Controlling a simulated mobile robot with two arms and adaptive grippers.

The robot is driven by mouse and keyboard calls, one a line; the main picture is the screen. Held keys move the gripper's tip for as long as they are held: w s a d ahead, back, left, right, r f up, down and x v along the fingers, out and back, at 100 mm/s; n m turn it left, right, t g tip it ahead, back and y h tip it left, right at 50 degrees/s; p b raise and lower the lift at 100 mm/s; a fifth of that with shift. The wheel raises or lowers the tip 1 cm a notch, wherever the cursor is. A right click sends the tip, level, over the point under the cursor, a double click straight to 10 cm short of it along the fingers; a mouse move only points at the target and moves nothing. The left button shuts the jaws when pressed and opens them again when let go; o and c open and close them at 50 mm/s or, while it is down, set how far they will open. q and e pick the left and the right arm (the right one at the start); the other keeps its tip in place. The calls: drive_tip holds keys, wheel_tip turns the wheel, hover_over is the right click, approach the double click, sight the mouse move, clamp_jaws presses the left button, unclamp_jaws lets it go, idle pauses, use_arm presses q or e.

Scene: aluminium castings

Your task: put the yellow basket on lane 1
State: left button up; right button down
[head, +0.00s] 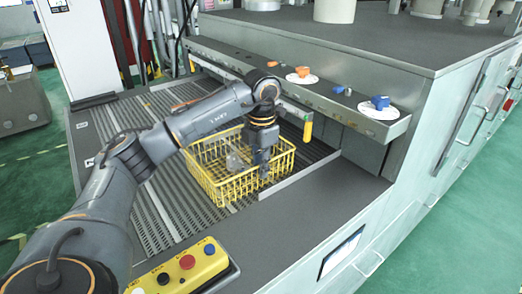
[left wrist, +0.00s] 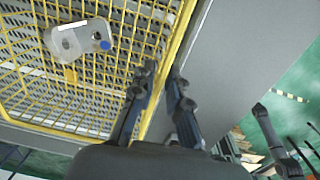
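The yellow wire basket (head: 216,187) stands on the grey slatted roller bed; a pale casting (head: 236,160) lies inside it. In the left wrist view the basket (left wrist: 70,116) fills the upper left, and the casting (left wrist: 78,40) with a blue spot lies on its mesh. My left gripper (head: 262,172) points down at the basket's right side. In the left wrist view its two fingers (left wrist: 163,80) stand close on either side of the rim; whether they press on it cannot be told. My right gripper is not in view. No lane number is readable.
A grey beam (head: 340,106) with orange and blue parts on it runs behind the basket. A yellow button box (head: 180,268) sits at the front edge. A flat grey ledge (head: 310,215) lies right of the basket. Slatted bed shows free left of it.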

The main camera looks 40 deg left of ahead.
use_arm(q)
wheel_tip(320, 180, up, 4)
drive_tip(key=shift+d+b, duration=0.1)
drive_tip(key=shift+b, duration=0.5)
wheel_tip(320, 180, up, 5)
drive_tip(key=shift+f+p, duration=0.1)
drive_tip(key=shift+p, duration=0.4)
